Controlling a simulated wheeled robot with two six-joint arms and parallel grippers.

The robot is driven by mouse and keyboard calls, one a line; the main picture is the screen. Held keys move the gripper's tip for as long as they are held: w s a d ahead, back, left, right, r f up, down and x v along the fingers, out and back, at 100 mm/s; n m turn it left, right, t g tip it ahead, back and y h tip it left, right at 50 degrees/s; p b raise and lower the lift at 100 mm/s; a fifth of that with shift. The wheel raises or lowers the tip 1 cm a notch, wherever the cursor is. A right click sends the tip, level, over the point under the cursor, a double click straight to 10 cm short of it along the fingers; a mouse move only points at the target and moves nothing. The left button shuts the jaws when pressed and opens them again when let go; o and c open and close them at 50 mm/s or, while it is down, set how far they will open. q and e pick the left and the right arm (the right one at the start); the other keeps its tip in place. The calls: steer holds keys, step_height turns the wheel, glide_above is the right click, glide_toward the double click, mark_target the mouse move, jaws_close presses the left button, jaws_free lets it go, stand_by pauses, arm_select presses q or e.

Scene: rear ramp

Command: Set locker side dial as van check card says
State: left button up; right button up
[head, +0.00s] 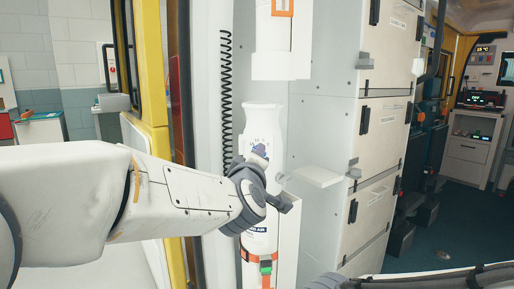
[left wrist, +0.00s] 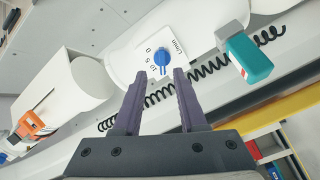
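A blue dial (left wrist: 162,58) sits on a white cylinder (left wrist: 118,58), beside printed numbers from 0 up and an L/min marking. Its exact setting is too small to read. My left gripper (left wrist: 159,74) is open, with its two dark fingers just short of the dial, one on each side; I cannot tell if they touch it. In the head view the white cylinder (head: 262,120) stands upright, lettered AIR, beside the locker (head: 375,140). I cannot make out the check card. My right gripper is not in view.
A black coiled cord (head: 226,90) hangs left of the cylinder. A small white shelf (head: 316,177) juts out to the right. A yellow door post (head: 150,110) stands at left. The van's interior floor (head: 450,235) is open at right.

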arm_select(q)
steer(key=s, duration=0.5)
steer(key=shift+s+a+p, duration=0.3)
steer(key=shift+s+p, duration=0.1)
